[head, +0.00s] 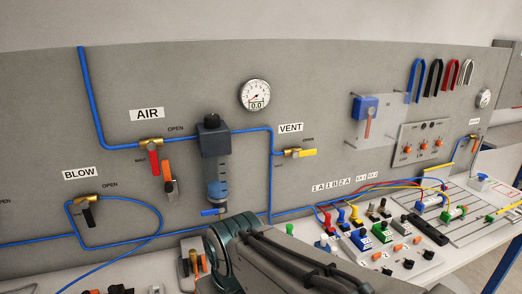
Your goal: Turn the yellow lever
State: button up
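The yellow lever (305,154) is on a small brass valve at the end of a blue pipe on the grey panel, under the VENT label (290,128). It points to the right, roughly level. A small OPEN marking stands just above it. Nothing covers the lever. My arm shows at the bottom middle, below the lever and apart from it. My gripper itself does not show, so its fingers are hidden from me.
Left of it are the AIR valve with a red lever (154,161), a filter unit (214,160) and the BLOW valve's black lever (89,217). A gauge (255,95) is above. A bench with several switches and wires (385,235) lies lower right. The panel around the lever is mostly clear.

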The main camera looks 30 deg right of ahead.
aim_at(295, 154)
jog(key=k, duration=1.2)
jog(key=z, duration=0.25)
jog(key=i, duration=0.8)
jog(key=z, duration=0.2)
